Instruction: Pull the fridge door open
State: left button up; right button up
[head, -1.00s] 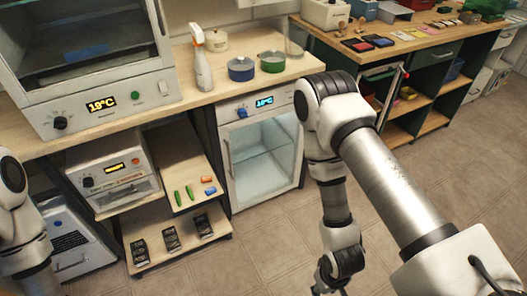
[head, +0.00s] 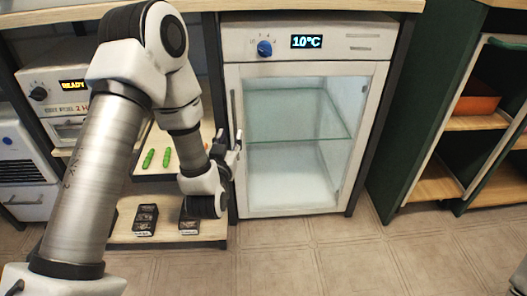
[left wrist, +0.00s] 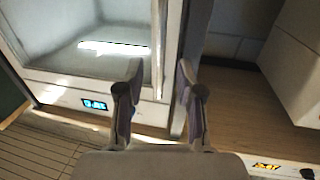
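The fridge (head: 312,48) is a small white unit under the counter with a blue 10°C display and a knob. Its glass door (head: 300,206) looks closed, with a shelf visible inside. The thin upright door handle (head: 234,105) is on the door's left edge. My left gripper (head: 234,148) is at the handle's lower part. In the left wrist view the two fingers of the gripper (left wrist: 161,80) are apart, with the handle (left wrist: 159,45) showing between their tips. I cannot tell whether either finger touches it. My right gripper is out of view.
Shelves to the left hold a device reading READY (head: 72,86), green items (head: 148,158) and dark packets (head: 146,218). A dark green open cabinet (head: 408,140) stands to the right. The tiled floor (head: 310,250) before the fridge is clear.

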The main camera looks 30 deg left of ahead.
aim_at(234, 124)
pick_arm(q)
jog(key=b+x, duration=0.2)
jog(key=x, duration=0.5)
jog(key=shift+w+a+f, duration=0.15)
jog(key=shift+f, duration=0.05)
jog(key=shift+w+a+r, duration=0.1)
jog(key=shift+w, duration=0.1)
grip_shut()
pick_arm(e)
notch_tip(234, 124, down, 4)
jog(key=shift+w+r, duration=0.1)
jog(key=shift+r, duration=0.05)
